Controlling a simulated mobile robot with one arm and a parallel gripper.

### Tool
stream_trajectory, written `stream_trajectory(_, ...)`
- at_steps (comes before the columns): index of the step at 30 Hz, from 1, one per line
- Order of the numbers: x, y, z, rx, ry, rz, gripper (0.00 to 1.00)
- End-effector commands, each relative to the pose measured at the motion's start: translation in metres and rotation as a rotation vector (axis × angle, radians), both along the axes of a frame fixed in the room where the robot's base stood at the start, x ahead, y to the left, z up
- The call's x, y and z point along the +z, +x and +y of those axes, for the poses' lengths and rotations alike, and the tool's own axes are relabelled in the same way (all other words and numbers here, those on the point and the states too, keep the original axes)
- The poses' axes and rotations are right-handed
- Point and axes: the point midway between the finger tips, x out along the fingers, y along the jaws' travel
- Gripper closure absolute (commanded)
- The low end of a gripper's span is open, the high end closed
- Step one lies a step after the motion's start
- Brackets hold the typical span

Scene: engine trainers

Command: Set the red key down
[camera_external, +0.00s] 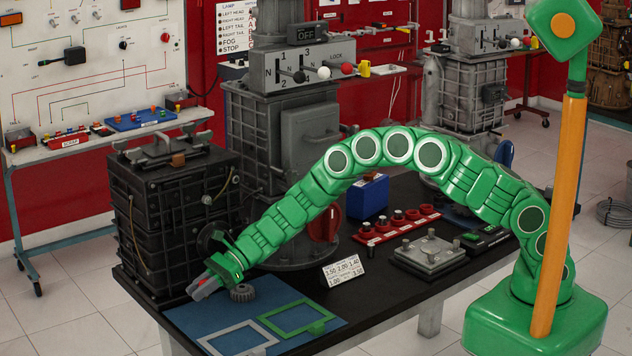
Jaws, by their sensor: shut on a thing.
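My gripper (216,276) is at the end of the green arm, low over the back left of the blue mat (195,319) on the dark table. It is shut on the red key (206,284), of which only a small red part shows between the grey fingertips. The rest of the key is hidden by the fingers. I cannot tell whether the key touches the mat.
A dark gear (242,292) stands close to the right of my gripper. A green frame (297,319) and a grey frame (238,339) lie on the mat. A black battery-like box (175,225) stands close behind on the left. A small number card (344,271) stands to the right.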

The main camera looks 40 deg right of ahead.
Motion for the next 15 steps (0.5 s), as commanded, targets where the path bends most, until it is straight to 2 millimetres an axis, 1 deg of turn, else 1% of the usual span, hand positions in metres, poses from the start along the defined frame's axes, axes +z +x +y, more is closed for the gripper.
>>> stream_trajectory(1, -0.006, 0.002, 0.002, 0.000, -0.002, -0.001, 1.00)
stream_trajectory(5, -0.015, 0.006, 0.006, 0.000, -0.003, 0.001, 1.00)
stream_trajectory(15, -0.021, 0.011, 0.012, 0.000, -0.002, 0.001, 1.00)
